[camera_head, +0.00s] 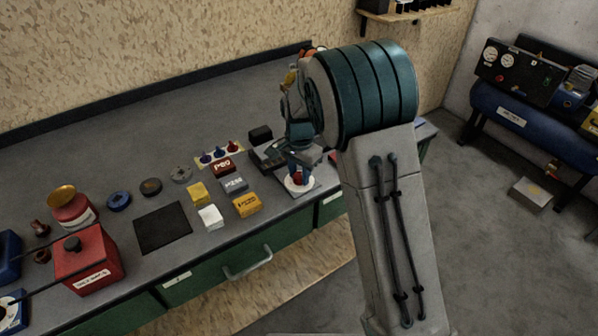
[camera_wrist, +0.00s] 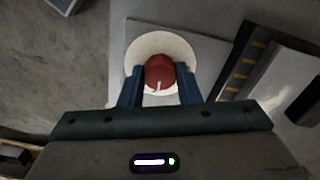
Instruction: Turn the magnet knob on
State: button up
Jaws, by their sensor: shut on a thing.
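The magnet knob (camera_wrist: 159,72) is round and red with a pale pointer line, on a white disc (camera_wrist: 130,64). In the wrist view the pointer line lies toward the bottom of the picture. My gripper (camera_wrist: 159,88) has its two blue fingers on either side of the knob, shut on it. In the head view the knob (camera_head: 298,178) shows as a small red spot below my gripper (camera_head: 299,170), over the white disc near the bench's front edge. My arm hides part of the fixture behind it.
The dark workbench (camera_head: 110,165) holds a red box (camera_head: 88,264), a black mat (camera_head: 162,228), and several small coloured blocks left of my gripper. A dark device (camera_head: 268,155) stands close beside the knob. A blue machine (camera_head: 535,125) stands at the right, across open floor.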

aim_at(299, 175)
jog(key=shift+m, duration=0.5)
jog(key=o, duration=1)
jog(key=shift+r, duration=0.1)
notch_tip(299, 175, up, 14)
jog(key=shift+f, duration=0.15)
